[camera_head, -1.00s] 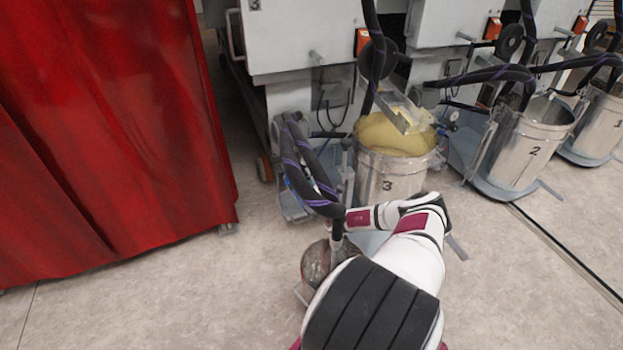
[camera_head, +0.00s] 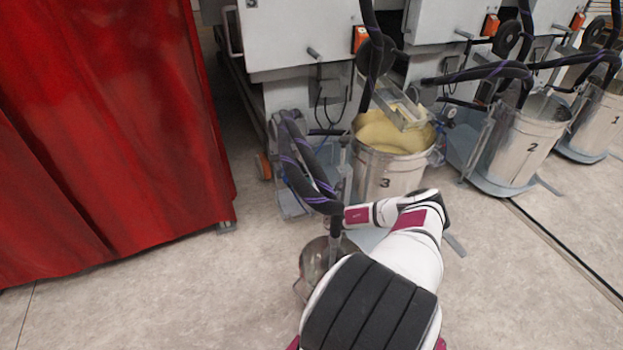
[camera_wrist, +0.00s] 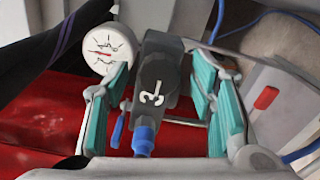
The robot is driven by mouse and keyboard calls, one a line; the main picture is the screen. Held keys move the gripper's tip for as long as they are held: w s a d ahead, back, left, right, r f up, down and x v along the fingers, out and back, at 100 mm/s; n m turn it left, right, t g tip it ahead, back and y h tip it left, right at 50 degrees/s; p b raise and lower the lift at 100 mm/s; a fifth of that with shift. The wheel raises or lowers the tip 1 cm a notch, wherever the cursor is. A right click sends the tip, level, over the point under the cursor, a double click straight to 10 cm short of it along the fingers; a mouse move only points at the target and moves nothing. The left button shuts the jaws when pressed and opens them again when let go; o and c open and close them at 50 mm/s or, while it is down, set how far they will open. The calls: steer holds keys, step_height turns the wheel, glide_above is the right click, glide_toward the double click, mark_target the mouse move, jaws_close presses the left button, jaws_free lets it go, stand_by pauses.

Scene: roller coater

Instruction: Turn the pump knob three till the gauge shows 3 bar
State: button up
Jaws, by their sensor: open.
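In the wrist view, a dark grey block marked 3 (camera_wrist: 152,92), which I take to be the knob of pump three, sits between the teal pads of my gripper (camera_wrist: 160,100). The jaws stand open, with a gap visible on both sides. A round white gauge (camera_wrist: 108,46) with a red needle is just to the left of the block; its scale is too small to read. A blue fitting (camera_wrist: 143,138) is below the block. In the head view, bucket 3 (camera_head: 388,172) holds yellow liquid; my arm hides the gripper and knob there.
A red curtain (camera_head: 105,120) fills the left side. Bucket 2 (camera_head: 520,150) and bucket 1 (camera_head: 600,120) stand to the right. Black hoses (camera_head: 303,165) hang close to my arm. A round metal vessel (camera_head: 314,262) is beside my arm.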

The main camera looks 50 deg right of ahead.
steer(key=v, duration=1.2)
